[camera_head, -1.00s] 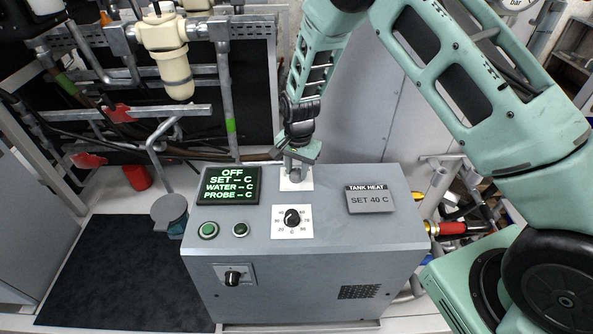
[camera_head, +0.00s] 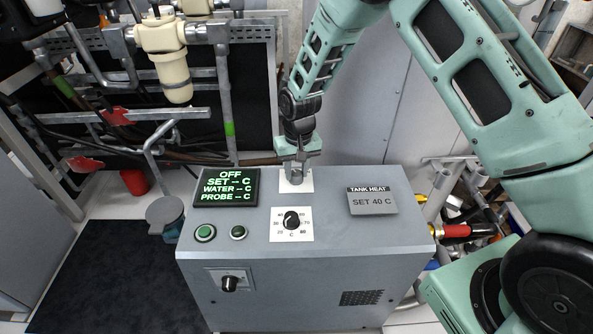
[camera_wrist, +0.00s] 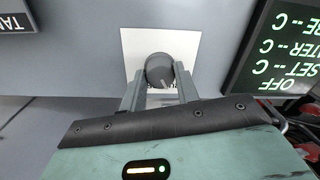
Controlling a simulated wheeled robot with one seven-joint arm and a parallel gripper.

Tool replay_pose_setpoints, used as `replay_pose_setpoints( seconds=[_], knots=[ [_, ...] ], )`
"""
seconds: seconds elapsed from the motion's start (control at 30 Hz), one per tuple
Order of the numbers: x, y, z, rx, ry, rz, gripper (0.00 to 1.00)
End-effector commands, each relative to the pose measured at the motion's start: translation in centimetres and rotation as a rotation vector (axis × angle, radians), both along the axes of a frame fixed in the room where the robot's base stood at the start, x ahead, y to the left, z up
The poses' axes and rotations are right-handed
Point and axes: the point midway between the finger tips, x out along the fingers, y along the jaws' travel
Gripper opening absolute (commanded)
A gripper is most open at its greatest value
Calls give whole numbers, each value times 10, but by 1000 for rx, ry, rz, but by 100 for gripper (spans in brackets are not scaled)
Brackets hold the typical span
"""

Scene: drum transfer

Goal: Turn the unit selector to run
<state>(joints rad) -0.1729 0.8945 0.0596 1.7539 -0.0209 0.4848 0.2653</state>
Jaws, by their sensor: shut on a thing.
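The knob I take for the unit selector is a dark grey round knob (camera_wrist: 160,70) on a white plate (camera_wrist: 190,42), at the back of the grey control box's top. Its label is mostly hidden and unreadable. The white plate also shows in the head view (camera_head: 283,187). My gripper (camera_head: 295,179) points down at this plate, with one finger on each side of the knob, shut on it. A pale mark on the knob points toward the gripper side in the wrist view. The display (camera_head: 228,185) reads OFF, with dashes for set, water and probe.
The grey box (camera_head: 330,252) also carries a numbered dial (camera_head: 291,220), two green buttons (camera_head: 205,233), a front knob (camera_head: 229,283) and a TANK HEAT sign (camera_head: 372,201) reading SET 40 C. Pipes and a cream filter housing (camera_head: 166,60) stand behind to the left.

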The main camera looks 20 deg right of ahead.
Motion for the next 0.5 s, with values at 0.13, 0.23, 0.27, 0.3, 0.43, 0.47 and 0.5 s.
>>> replay_pose_setpoints(
  seconds=[0.13, 0.23, 0.27, 0.3, 0.43, 0.47, 0.5],
  knots=[
    [0, 0, 1, 0, -1, 28, 8],
    [0, 0, 1, 0, 0, 37, 8],
    [0, 0, 1, 0, 0, 38, 8],
    [0, 0, 1, 0, 0, 39, 8],
    [0, 0, 1, 0, 0, 39, 8],
    [0, 0, 1, 0, -1, 39, 8],
    [0, 0, 1, 0, -1, 39, 8]
  ],
)
